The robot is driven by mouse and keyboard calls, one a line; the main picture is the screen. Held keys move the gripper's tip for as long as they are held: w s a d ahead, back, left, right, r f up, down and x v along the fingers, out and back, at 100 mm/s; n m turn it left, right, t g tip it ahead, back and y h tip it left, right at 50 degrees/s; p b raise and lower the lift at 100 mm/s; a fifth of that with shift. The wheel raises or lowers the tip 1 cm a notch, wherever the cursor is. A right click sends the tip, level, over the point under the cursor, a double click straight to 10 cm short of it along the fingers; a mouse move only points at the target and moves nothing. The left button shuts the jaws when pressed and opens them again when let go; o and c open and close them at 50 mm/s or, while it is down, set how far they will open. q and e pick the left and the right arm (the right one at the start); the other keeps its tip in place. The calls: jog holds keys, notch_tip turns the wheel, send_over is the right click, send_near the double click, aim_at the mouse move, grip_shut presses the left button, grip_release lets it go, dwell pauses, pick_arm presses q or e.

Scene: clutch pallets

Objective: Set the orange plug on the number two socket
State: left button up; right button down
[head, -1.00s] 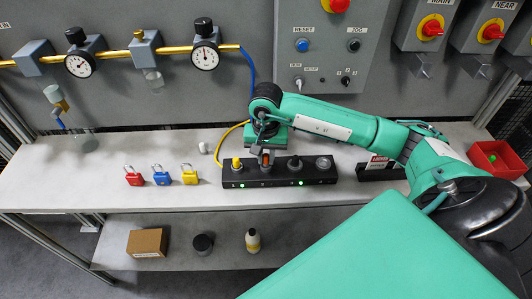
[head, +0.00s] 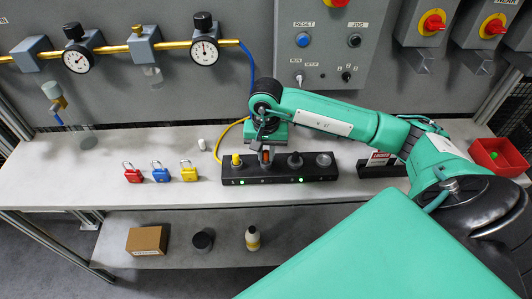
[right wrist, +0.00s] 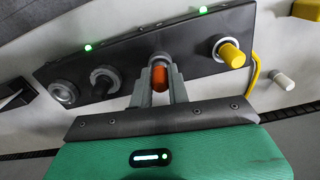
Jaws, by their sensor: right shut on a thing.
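The black socket bar (head: 330,178) lies on the bench with a row of sockets along its top. The orange plug (right wrist: 159,78) is between the two fingers of my right gripper (right wrist: 156,88), which is shut on it. In the head view the orange plug (head: 265,155) is at the second position from the left, between the yellow plug (head: 236,160) and a dark socket (head: 295,160). A grey ring shows just beyond the plug in the wrist view; whether the plug is fully seated I cannot tell. My left gripper is not in view.
A small white cylinder (head: 202,144) and a yellow cable (head: 222,140) are behind the bar's left end. Red, blue and yellow padlocks (head: 161,175) are to its left. A black holder (head: 372,169) and a red bin (head: 498,158) are to the right.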

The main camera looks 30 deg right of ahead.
aim_at(266, 152)
dwell(0.7)
jog(key=shift+b, duration=0.45)
jog(key=shift+f+b, duration=0.55)
jog(key=shift+b, duration=0.05)
jog(key=c, duration=1.6)
grip_release()
jog(key=shift+r, duration=0.1)
jog(key=shift+r+p, duration=2.25)
jog(key=shift+r, duration=3.2)
jog(key=shift+a, duration=0.1)
